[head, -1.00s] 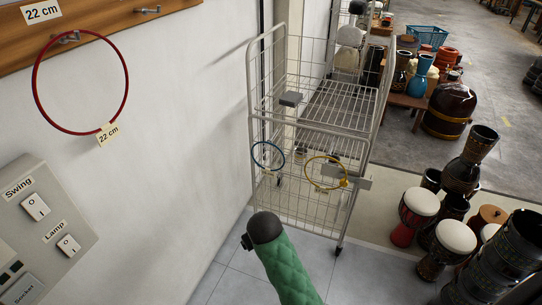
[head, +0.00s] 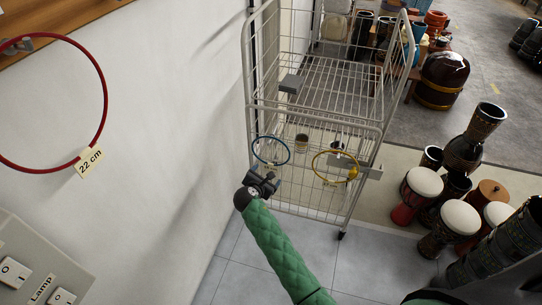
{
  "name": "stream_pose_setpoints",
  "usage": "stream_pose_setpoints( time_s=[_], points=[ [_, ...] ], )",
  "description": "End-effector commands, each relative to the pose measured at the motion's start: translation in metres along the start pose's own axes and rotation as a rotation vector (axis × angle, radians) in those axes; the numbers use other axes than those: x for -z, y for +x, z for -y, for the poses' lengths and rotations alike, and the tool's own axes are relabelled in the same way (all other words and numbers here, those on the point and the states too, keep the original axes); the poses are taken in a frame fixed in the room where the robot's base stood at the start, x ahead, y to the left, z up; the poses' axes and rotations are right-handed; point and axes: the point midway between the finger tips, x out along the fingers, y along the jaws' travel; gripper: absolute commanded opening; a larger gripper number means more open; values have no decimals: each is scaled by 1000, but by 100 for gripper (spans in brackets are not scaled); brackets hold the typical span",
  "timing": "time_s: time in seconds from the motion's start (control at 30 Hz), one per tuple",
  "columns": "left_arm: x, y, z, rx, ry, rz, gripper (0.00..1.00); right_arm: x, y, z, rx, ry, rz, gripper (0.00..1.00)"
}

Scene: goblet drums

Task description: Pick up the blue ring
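The blue ring (head: 253,147) hangs at the near end of a wire cart, on its left side. My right arm, in a green quilted sleeve, comes up from the bottom of the head view. Its dark gripper (head: 268,182) is just below the blue ring in the picture; I cannot tell the gap in depth. The gripper is small and seen from behind, so its finger opening is unclear. My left gripper is not in view.
A yellow ring (head: 313,164) hangs right of the blue one on the wire cart (head: 385,95). A red ring (head: 106,100) with a 22 cm tag hangs on the left wall. Several drums (head: 424,182) stand at the right. Tiled floor (head: 255,275) below is clear.

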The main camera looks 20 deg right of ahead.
Motion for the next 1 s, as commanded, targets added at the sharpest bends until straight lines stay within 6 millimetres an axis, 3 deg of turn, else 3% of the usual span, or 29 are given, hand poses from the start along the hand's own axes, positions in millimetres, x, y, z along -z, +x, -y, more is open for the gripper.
stream_pose_setpoints(
  time_s=[0.1, 0.3, 0.77, 1.0],
  points=[
    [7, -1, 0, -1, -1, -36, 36, -4, 0, -8, -37, -187, 22, 85],
    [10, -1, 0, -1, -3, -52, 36, -4, -1, -11, -54, -363, 29, 85],
    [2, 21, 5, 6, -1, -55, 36, -6, 30, -12, -51, -393, 28, 85],
    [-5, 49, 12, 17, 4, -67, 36, -9, 56, -11, -51, -393, 28, 85]
  ],
)
